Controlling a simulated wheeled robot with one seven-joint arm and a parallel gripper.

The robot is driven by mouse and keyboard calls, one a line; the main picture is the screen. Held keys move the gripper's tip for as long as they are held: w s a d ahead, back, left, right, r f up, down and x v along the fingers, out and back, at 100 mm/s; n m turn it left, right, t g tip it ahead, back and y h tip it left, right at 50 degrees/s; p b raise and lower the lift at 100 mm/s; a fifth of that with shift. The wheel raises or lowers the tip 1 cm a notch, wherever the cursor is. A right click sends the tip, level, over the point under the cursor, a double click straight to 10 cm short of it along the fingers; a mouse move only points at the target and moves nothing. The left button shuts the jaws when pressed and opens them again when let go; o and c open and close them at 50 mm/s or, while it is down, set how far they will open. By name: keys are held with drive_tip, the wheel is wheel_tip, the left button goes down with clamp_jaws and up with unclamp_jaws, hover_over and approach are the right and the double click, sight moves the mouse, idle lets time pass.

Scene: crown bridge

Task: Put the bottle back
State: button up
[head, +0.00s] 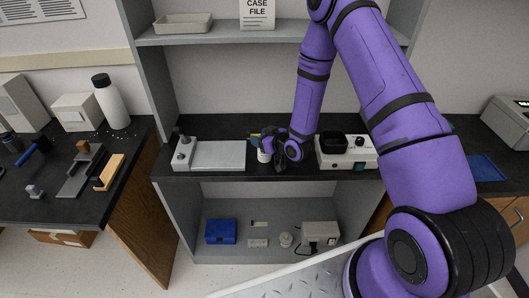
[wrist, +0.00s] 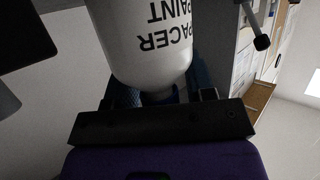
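The bottle (wrist: 150,40) is white with dark lettering that reads "SPACER PAINT", upside down in the wrist view. In the head view a small white part of the bottle (head: 263,156) shows at the middle counter, beside my gripper (head: 274,143). In the wrist view my gripper's (wrist: 160,98) fingers lie on both sides of the bottle's narrow neck end and appear shut on it. The fingertips are largely hidden behind the bottle. I cannot tell whether its base touches the counter.
A white flat device (head: 218,155) stands left of my gripper, and a white device with a black well (head: 347,150) stands close on its right. An upper shelf (head: 215,38) holds a tray. A lower shelf (head: 262,214) holds a blue box (head: 221,231) and small items.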

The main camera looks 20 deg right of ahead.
drive_tip(key=shift+s, duration=0.1)
clamp_jaws()
drive_tip(key=shift+r, duration=0.1)
wheel_tip(320, 180, up, 10)
idle(0.6)
